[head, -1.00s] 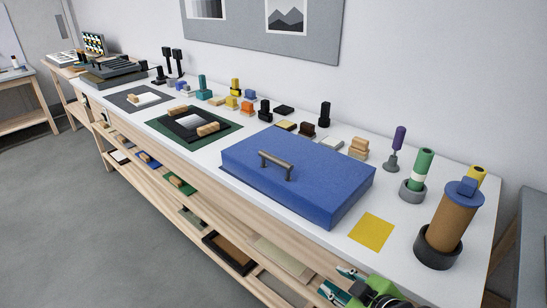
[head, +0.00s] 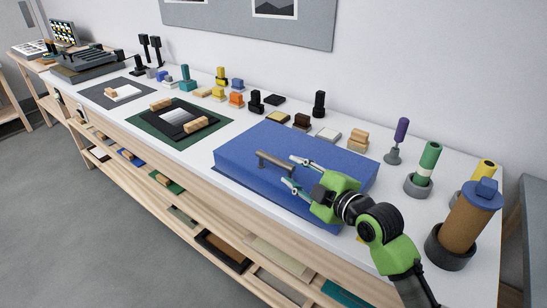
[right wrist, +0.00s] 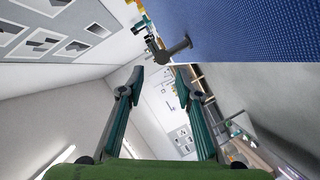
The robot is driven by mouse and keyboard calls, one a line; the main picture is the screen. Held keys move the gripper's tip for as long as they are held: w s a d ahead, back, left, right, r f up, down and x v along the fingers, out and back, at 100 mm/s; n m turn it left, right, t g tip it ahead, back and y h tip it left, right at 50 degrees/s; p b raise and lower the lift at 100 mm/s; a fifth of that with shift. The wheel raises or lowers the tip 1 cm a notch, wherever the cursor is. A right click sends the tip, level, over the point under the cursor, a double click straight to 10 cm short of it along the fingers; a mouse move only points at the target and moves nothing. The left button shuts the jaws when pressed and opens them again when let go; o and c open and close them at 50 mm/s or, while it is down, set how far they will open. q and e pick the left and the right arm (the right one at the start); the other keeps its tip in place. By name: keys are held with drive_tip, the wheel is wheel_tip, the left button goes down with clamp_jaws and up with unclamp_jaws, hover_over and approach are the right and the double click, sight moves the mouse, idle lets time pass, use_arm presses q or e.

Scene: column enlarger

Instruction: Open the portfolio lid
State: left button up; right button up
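The blue portfolio (head: 240,150) lies on the white table with its lid flat and shut. A grey-brown bar handle (head: 275,163) stands on the lid. My right gripper (head: 291,172) is over the lid, its two fingers spread and empty, just right of the handle. In the right wrist view the blue lid (right wrist: 255,30) fills the upper right and the handle (right wrist: 172,48) shows beyond the open fingertips (right wrist: 159,75), not between them. My arm and gripper hide the lid's right front part. My left gripper is not in view.
A brown cylinder with a blue top (head: 468,220), a green roll (head: 427,160) and a purple-handled tool (head: 400,132) stand right of the portfolio. Small blocks line the back. A green mat with a framed picture (head: 160,137) lies to the left.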

sight(275, 160)
drive_tip(key=x, duration=0.3)
drive_tip(key=shift+w+a, duration=0.3)
drive_tip(key=p+x, duration=0.1)
drive_tip(key=x, duration=0.3)
drive_tip(key=shift+w+f, duration=0.15)
drive_tip(key=shift+x, duration=0.75)
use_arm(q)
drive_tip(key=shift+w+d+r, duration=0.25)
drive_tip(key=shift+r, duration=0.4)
use_arm(e)
drive_tip(key=shift+a, duration=0.1)
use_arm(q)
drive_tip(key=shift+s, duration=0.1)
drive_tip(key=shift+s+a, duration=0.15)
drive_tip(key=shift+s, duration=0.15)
use_arm(e)
clamp_jaws()
